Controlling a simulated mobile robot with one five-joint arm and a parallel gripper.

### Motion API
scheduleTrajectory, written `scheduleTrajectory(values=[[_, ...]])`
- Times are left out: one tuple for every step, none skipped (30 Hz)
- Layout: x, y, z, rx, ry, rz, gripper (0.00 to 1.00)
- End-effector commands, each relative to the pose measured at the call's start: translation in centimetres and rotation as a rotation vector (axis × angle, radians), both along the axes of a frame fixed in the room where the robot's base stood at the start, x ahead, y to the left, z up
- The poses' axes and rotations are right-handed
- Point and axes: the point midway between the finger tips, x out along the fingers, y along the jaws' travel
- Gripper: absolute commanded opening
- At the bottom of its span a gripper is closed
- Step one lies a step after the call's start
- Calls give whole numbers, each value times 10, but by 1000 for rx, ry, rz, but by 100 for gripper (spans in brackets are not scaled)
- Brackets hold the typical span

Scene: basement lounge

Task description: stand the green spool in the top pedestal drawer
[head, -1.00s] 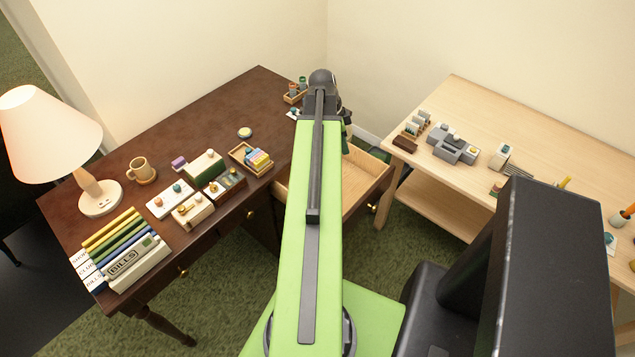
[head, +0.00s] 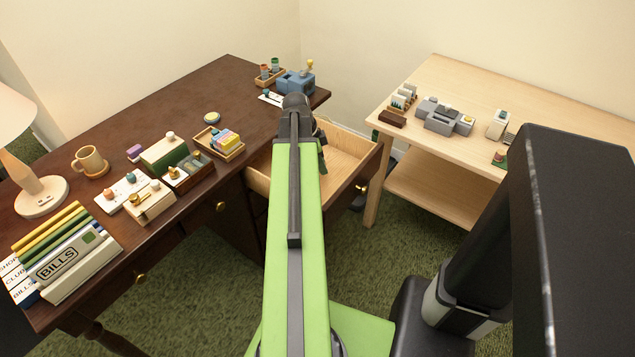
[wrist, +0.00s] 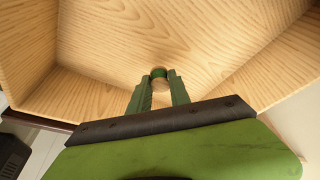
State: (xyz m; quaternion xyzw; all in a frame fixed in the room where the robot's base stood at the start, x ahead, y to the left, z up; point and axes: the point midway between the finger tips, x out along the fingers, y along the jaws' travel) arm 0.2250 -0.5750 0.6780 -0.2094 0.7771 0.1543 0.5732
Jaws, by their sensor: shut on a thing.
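In the head view the open top pedestal drawer (head: 350,152) sticks out from the dark desk. My arm hides part of the drawer, and the spool is not visible there. My gripper (head: 322,160) is partly hidden at the drawer.
The dark desk (head: 130,100) holds a lamp (head: 40,190), mug (head: 90,161), binders (head: 60,255), a tray of coloured blocks (head: 220,143) and a blue device (head: 297,82). A pale table (head: 460,90) with grey objects stands to the right, with a gap before the drawer.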

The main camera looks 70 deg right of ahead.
Motion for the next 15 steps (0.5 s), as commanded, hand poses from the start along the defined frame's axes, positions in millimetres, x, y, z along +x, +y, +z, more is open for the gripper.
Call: scheduleTrajectory(values=[[0, 0, -7, 0, 0, 0, 0], [0, 0, -6, 0, 0, 0, 0], [0, 0, -4, 0, 0, 0, 0], [0, 0, -5, 0, 0, 0, 0], [0, 0, -8, 0, 0, 0, 0], [0, 0, -14, 0, 0, 0, 0], [0, 0, -19, 0, 0, 1, 0], [0, 0, -25, 0, 0, 1, 0], [0, 0, -33, 0, 0, 1, 0], [0, 0, -38, 0, 0, 1, 0], [0, 0, -42, 0, 0, 1, 0], [0, 0, -45, 0, 0, 1, 0], [0, 0, -45, 0, 0, 1, 0], [0, 0, -43, 0, 0, 1, 0], [1, 0, -41, 0, 0, 1, 0]])
